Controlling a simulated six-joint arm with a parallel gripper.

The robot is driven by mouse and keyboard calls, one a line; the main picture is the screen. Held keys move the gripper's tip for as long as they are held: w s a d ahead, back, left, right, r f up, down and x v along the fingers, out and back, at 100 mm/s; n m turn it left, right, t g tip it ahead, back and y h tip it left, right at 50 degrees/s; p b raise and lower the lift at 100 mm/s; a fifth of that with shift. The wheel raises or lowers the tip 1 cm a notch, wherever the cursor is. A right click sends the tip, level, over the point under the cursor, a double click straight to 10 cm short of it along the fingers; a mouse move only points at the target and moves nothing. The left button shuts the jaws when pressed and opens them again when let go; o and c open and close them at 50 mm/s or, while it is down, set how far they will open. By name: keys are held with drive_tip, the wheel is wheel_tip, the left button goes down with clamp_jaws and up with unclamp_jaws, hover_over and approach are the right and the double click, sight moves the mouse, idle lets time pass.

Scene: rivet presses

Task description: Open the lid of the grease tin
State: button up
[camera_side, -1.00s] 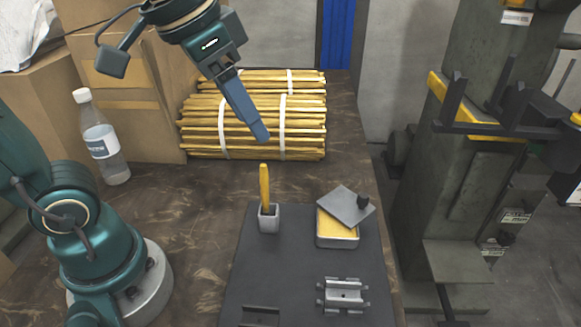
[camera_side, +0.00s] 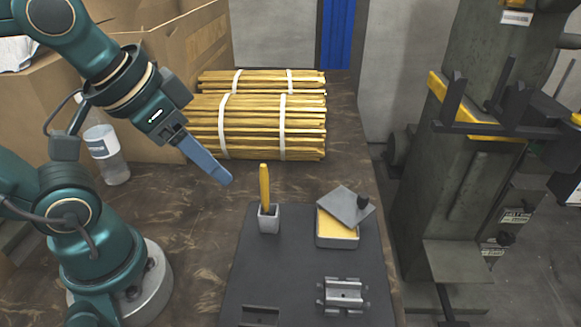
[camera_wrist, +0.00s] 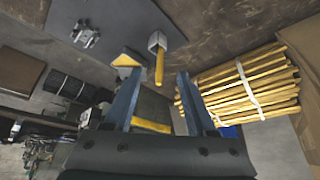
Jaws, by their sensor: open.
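The grease tin (camera_side: 337,236) stands on the dark mat, with yellow grease showing inside. Its grey lid (camera_side: 343,206) lies askew and tilted across the top, with a dark knob (camera_side: 363,202) near its right corner. The lid covers only part of the opening. In the wrist view a yellow patch of grease (camera_wrist: 126,61) shows, the rest of the tin being hard to make out. My gripper (camera_side: 226,179) is open and empty, in the air to the left of and above the tin. Its two fingers (camera_wrist: 153,78) stand apart in the wrist view.
A small grey holder (camera_side: 269,221) with a yellow-handled tool (camera_side: 264,184) stands left of the tin. A metal fixture (camera_side: 343,294) lies in front on the mat (camera_side: 290,270). Strapped bundles of yellow sticks (camera_side: 255,125) lie behind. A bottle (camera_side: 108,160) and boxes stand left; a press (camera_side: 470,170) stands right.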

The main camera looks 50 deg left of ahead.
drive_tip(key=c, duration=0.7)
drive_tip(key=shift+m, duration=0.6)
clamp_jaws()
drive_tip(key=w+d+r+m, duration=0.3)
drive_tip(key=w+m, duration=0.5)
drive_tip(key=m, duration=1.2)
drive_tip(key=w+d+f+m+y, duration=0.1)
drive_tip(key=w+d+m, duration=0.35)
drive_tip(key=m, duration=0.45)
drive_tip(key=m+g, duration=0.1)
drive_tip(key=m, duration=0.1)
approach(358, 213)
drive_tip(key=f, duration=0.1)
drive_tip(key=s+f, duration=0.1)
drive_tip(key=f, duration=0.2)
drive_tip(key=shift+s+d+f, duration=0.35)
drive_tip(key=shift+s, duration=0.05)
drive_tip(key=shift+w+a, duration=0.15)
drive_tip(key=shift+w, duration=0.45)
drive_tip(key=shift+w+a, duration=0.15)
drive_tip(key=shift+w, duration=0.45)
drive_tip(key=shift+w+a, duration=0.2)
drive_tip(key=shift+w, duration=0.6)
